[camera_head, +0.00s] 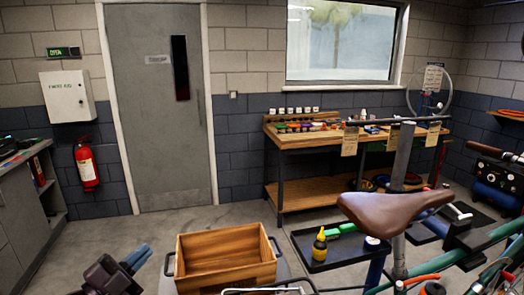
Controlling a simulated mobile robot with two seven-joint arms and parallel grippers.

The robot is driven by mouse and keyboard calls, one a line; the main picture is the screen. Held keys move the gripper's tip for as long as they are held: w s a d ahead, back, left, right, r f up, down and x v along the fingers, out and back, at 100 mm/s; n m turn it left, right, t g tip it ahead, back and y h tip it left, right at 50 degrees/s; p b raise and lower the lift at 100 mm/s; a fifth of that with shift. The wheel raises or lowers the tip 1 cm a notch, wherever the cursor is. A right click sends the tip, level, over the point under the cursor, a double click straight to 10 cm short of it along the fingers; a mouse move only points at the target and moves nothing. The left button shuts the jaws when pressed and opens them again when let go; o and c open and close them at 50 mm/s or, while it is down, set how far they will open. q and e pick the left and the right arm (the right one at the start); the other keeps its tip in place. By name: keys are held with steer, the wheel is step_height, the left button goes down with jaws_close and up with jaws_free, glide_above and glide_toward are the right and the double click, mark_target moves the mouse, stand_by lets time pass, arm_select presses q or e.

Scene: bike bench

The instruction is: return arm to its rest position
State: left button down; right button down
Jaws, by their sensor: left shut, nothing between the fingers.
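My left gripper (140,256) shows at the bottom left, its dark body in the corner and its blue-grey fingers pointing up and to the right. The fingers are close together, shut with nothing between them. It is apart from the wooden crate (228,285) to its right. The rest of my left arm is cut off by the lower picture edge. I do not see my right gripper.
The open wooden crate has dark side handles. A bike with a brown saddle (390,208) fills the right foreground. A black tray (318,264) holds a yellow bottle (320,245). A workbench (310,203) stands behind; a grey cabinet (22,215) stands left.

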arm_select(q)
steer(key=s+a+f+n+g+y, duration=0.1)
steer(key=s+a+f+n+y, duration=0.15)
steer(key=f+n+y, duration=0.45)
steer(key=s+a+f+n+y, duration=0.2)
steer(key=a+f+n+y, duration=0.15)
steer(key=f, duration=0.75)
steer(key=s+d+f+n+g, duration=0.1)
steer(key=s+f+n+g, duration=0.1)
steer(key=s+f, duration=0.5)
steer(key=s+d+f+n+g+y+b, duration=0.1)
steer(key=s+f+n+g, duration=0.2)
steer(key=s+f, duration=0.4)
steer(key=shift+s+d+f+n, duration=0.25)
steer(key=shift+s+n, duration=0.2)
steer(key=shift+n, duration=0.3)
